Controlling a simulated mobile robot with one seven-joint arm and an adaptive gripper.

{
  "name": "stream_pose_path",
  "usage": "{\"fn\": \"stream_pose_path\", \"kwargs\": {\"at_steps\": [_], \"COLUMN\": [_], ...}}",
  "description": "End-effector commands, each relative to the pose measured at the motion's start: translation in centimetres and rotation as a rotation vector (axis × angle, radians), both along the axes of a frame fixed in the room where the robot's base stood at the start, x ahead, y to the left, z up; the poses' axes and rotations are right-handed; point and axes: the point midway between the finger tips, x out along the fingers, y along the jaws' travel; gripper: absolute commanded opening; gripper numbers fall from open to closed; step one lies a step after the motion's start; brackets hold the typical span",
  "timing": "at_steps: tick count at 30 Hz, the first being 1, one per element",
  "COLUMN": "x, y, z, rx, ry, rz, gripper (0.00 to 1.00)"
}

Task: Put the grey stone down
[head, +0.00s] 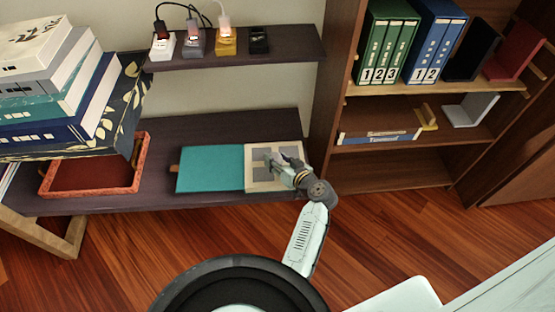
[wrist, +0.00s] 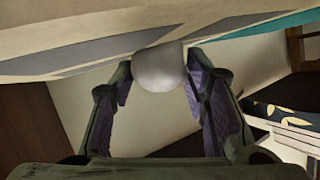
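The grey stone (wrist: 160,68) shows in the wrist view as a smooth, pale rounded lump between my fingertips. My gripper (wrist: 158,80) has a finger against each side of it and is shut on it. In the head view my gripper (head: 275,161) is low over the right-hand, cream page of an open book (head: 257,183) with grey squares. I cannot make out the stone clearly there. In the wrist view the stone overlaps the edge of the page (wrist: 60,45); whether it touches the page I cannot tell.
The book's teal left half (head: 210,168) lies flat on the dark low shelf (head: 240,127). Left of it are a red tray (head: 93,190) and a tall stack of books (head: 60,80). A small upper shelf (head: 290,43) holds small devices. A brown bookcase (head: 335,100) stands at right.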

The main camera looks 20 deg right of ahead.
Motion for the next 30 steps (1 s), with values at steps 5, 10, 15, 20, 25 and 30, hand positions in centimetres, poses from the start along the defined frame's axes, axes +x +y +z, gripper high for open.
{"fn": "stream_pose_path", "kwargs": {"at_steps": [5, 10, 15, 20, 25, 30], "x": [0.0, 0.0, 0.0, -0.9, -4.1, -7.4], "y": [0.0, 0.0, 0.0, -0.3, -1.0, -1.8], "z": [0.0, 0.0, 0.1, 0.6, 1.8, 3.2], "rx": [0.0, 0.0, 0.0, 0.0, 0.0, -0.001], "ry": [0.0, 0.0, 0.0, -0.001, -0.001, -0.001], "rz": [0.0, 0.0, 0.0, -0.004, -0.004, -0.004], "gripper": [0.56, 0.59, 0.59, 0.59, 0.59, 0.59]}}
